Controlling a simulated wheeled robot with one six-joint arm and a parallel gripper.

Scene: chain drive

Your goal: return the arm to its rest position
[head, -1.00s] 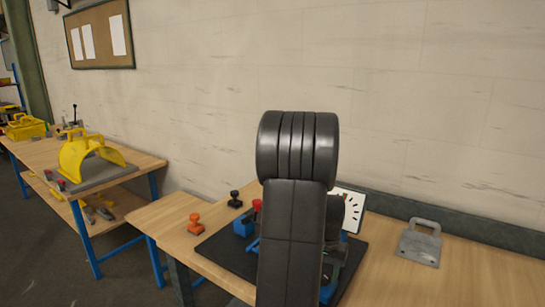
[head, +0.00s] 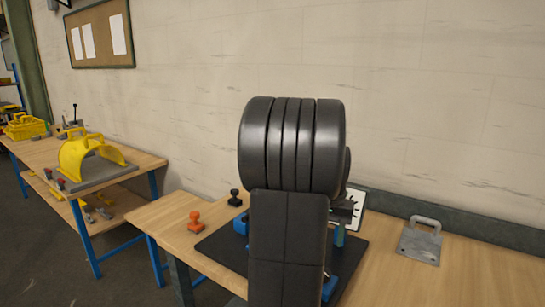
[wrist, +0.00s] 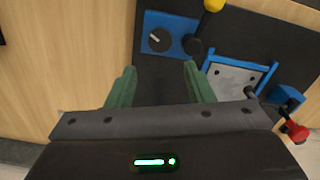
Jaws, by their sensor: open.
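My arm (head: 288,230) stands upright in the middle of the head view and hides much of the workbench behind it. My gripper (wrist: 160,69) shows in the wrist view with its two green fingers apart and nothing between them. It is above the black base board (wrist: 228,48). In the head view the gripper is mostly hidden behind the arm, with a small green part showing to its right.
On the board are a blue dial block (wrist: 165,36), a yellow knob (wrist: 213,5), a blue frame (wrist: 240,72) and a red knob (wrist: 297,132). An orange handled piece (head: 195,222), a black one (head: 235,198) and a grey handled plate (head: 420,241) stand on the bench. The wall is behind.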

